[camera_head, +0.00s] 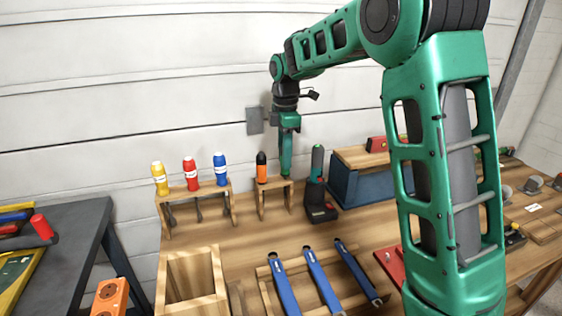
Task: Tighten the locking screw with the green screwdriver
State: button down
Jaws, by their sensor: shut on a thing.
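My gripper (286,135) hangs fingers-down in front of the back wall. It is shut on a narrow, upright green thing (286,163), which looks like the green screwdriver's handle. The fingers cover part of it, and green against green makes its outline hard to tell. Its lower end is at the small wooden rack (273,184), just right of the orange-and-black screwdriver (262,167). I cannot tell whether it still sits in the rack. I cannot make out the locking screw.
A larger rack (177,198) holds yellow, red and blue screwdrivers. A black power tool with a green top (318,188) stands close right of my gripper. A blue wood-topped box (350,187) stands farther right. Blue-handled tools (322,281) and an open wooden box (190,252) are in front.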

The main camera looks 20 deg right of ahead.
jog(key=shift+r, duration=5.6)
jog(key=c, duration=2.1)
grip_release()
grip_shut()
